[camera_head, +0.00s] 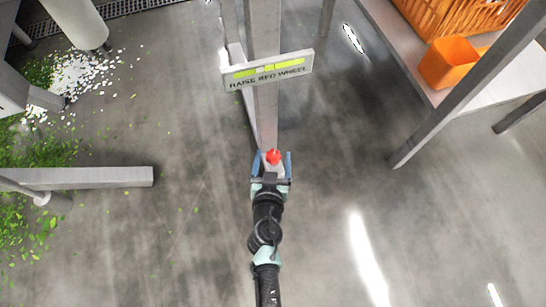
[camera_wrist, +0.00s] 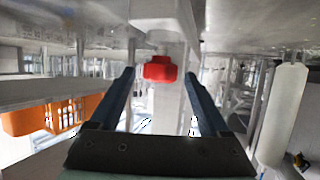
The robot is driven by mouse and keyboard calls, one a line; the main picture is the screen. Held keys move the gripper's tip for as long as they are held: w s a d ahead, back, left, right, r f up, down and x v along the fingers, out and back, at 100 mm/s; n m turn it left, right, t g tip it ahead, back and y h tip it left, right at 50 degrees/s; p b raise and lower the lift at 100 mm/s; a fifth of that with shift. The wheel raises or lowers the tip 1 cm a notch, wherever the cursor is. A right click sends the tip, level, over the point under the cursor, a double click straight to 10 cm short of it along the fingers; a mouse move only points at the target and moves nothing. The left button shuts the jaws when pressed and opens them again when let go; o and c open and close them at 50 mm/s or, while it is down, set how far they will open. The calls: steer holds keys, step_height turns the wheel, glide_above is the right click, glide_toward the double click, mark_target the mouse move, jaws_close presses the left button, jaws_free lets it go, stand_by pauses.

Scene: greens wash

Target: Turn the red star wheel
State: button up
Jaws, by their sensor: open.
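The red star wheel (camera_head: 273,157) sits low at the foot of a grey upright post, on a pale mount. In the wrist view the red wheel (camera_wrist: 160,68) shows at the middle, with a blocky lobed rim and a pale post behind it. My gripper (camera_head: 271,161) is open, its two blue fingers standing to the left and right of the wheel in the head view. In the wrist view my gripper (camera_wrist: 159,76) shows a gap between each finger and the wheel. I cannot tell whether the fingertips reach past the wheel.
A sign (camera_head: 268,70) reading "RAISE RED WHEEL" hangs on the post above the wheel. A table (camera_head: 480,88) with orange crates (camera_head: 450,62) stands at the right. A grey beam (camera_head: 95,177) juts in from the left, among scattered green leaves. The floor around my arm is clear.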

steer(key=shift+c, duration=0.2)
jaws_close()
steer(key=b, duration=0.2)
steer(key=m+h+b, duration=0.1)
steer(key=b, duration=0.1)
steer(key=shift+w+a+f+h, duration=0.1)
steer(key=shift+f+h, duration=0.2)
steer(key=shift+r+m+h+b, duration=0.1)
steer(key=shift+m+h+b, duration=0.55)
steer(key=shift+b, duration=0.25)
steer(key=shift+a+r+m+g+h+b, duration=0.1)
steer(key=shift+r+m+g+h+b, duration=0.1)
steer(key=shift+m+g+h+b, duration=0.15)
steer(key=shift+o, duration=0.2)
jaws_free()
